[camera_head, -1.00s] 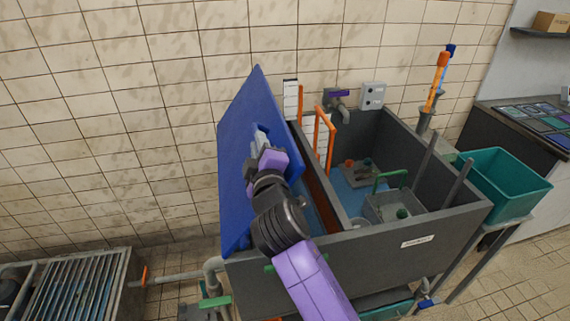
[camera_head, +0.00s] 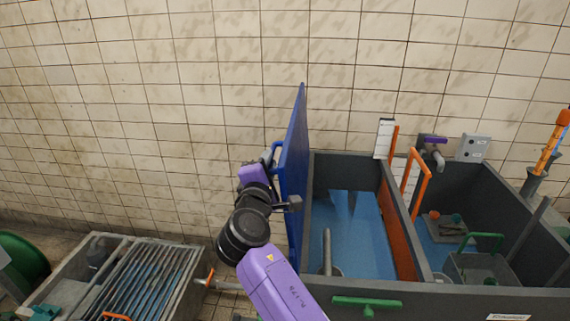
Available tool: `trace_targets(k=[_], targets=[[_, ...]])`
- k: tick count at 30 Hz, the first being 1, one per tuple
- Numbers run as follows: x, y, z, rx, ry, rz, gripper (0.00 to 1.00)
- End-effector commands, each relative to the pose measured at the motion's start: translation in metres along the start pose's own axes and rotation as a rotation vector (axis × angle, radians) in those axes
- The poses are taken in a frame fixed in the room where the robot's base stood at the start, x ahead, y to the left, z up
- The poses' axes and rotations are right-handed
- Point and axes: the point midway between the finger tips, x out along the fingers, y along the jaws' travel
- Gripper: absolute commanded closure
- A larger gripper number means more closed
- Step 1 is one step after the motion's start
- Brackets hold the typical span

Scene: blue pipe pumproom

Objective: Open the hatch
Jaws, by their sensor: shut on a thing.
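The hatch (camera_head: 296,165) is a blue panel. It stands nearly upright at the left edge of the grey tank (camera_head: 345,160), seen almost edge-on. A blue bar handle (camera_head: 276,155) sits on its left face. My gripper (camera_head: 268,160) is at this handle, on the left side of the hatch, and is shut on it. The fingertips are partly hidden by my wrist. The tank's left compartment is uncovered, with a blue floor (camera_head: 370,235) and a grey pipe in it.
An orange divider and orange handle (camera_head: 422,180) stand right of the open compartment. A green-handled basket (camera_head: 483,265) is in the right compartment. A grated trough (camera_head: 150,275) stands at the lower left. A tiled wall is behind.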

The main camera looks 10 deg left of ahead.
Motion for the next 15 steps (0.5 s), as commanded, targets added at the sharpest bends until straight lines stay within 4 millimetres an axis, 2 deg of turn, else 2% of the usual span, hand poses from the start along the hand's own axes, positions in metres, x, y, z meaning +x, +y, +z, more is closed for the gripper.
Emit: trace_targets(k=[1,15], targets=[[0.0006,0.0067,-0.0025,-0.012,-0.001,0.011,1.0],[0.0008,0.0079,-0.0097,-0.038,-0.001,0.011,1.0]])
